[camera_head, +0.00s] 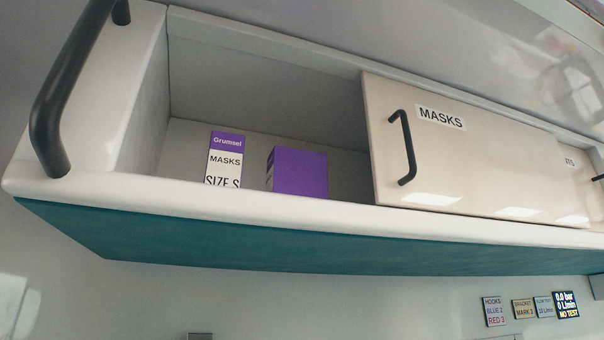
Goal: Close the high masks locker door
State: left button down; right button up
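The masks locker door (470,160) is a cream sliding panel high on the wall, with a black handle (404,148) near its left edge and a label reading MASKS. It stands slid to the right, leaving the left part of the locker (265,90) open. Inside the open part stand a purple and white masks box (224,160) and a plain purple box (299,172). Neither of my grippers shows in this view.
A thick black grab bar (68,85) is fixed at the locker's left end. Another panel (574,180) with a partly hidden label lies at the right. The locker's underside is teal.

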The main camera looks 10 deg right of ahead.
aim_at(429, 151)
jog(key=u, duration=1.5)
jog(key=k, duration=1.35)
jog(key=z, duration=1.95)
